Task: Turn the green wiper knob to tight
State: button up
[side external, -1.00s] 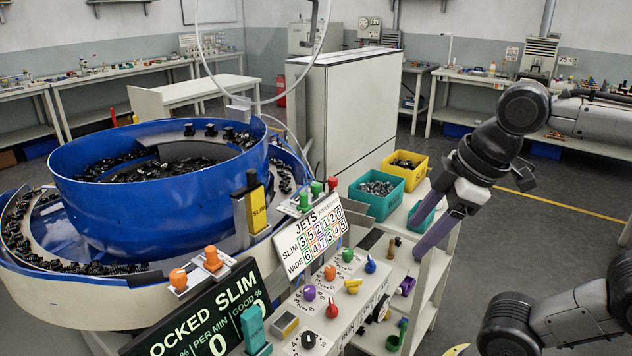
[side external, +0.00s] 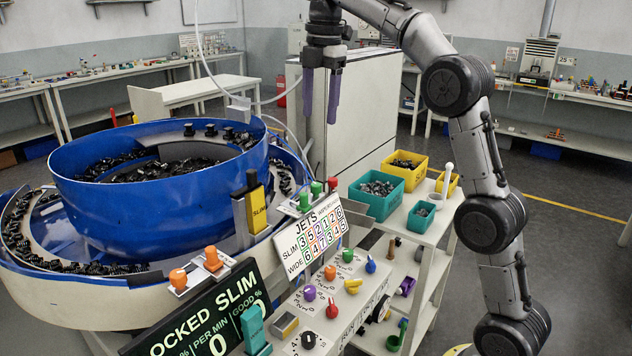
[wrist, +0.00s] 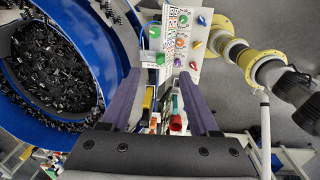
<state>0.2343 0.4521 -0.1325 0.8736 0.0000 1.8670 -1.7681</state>
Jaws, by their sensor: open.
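A small green knob (side external: 347,255) stands on the white control panel (side external: 292,303), at its far end in the side external view. I cannot read its markings or tell which way it is set. My gripper (side external: 320,118) is open and empty, with its two purple fingers pointing down. It hangs high above the panel, well apart from the green knob. In the wrist view my open gripper (wrist: 160,80) shows its fingers on both sides of the panel area, and the coloured knobs lie beyond the fingertips.
Orange (side external: 330,271), purple (side external: 309,292), red (side external: 332,310), yellow (side external: 352,286) and blue (side external: 370,265) knobs crowd the panel. The JETS sign (side external: 308,238) stands behind. The blue bowl (side external: 150,200) is left; a cart with teal (side external: 372,206) and yellow bins (side external: 404,176) is right.

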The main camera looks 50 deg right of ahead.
jog(key=g, duration=0.1)
send_over(316, 184)
notch_tip(316, 184, down, 5)
jog(key=shift+m, duration=0.3)
notch_tip(316, 184, down, 14)
jog(key=shift+r, duration=0.15)
grip_shut()
